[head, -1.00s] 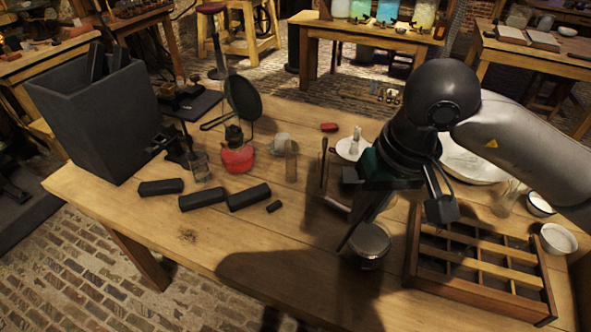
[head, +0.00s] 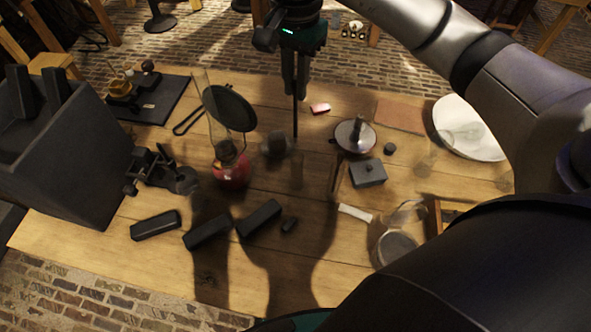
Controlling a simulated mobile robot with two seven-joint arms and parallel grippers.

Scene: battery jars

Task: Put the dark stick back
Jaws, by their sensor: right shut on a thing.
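My right gripper (head: 295,88) shows at the top middle, over the far part of the wooden table. It is shut on a thin dark stick (head: 295,120), which hangs upright below the fingers. Whether the stick's lower end touches the table is hard to tell. A round glass jar (head: 396,249) stands at the front right, partly hidden by my arm. Another thin stick-like thing (head: 337,180) lies beside a grey lidded box (head: 368,173). My left gripper is not in view.
A tall dark box (head: 60,150) stands at the left. Several dark blocks (head: 155,225) lie along the front. A red-based lamp (head: 231,172) with a dark round disc is left of centre. A white bowl (head: 468,128) is at the right. My arm hides most of the wooden tray (head: 437,218).

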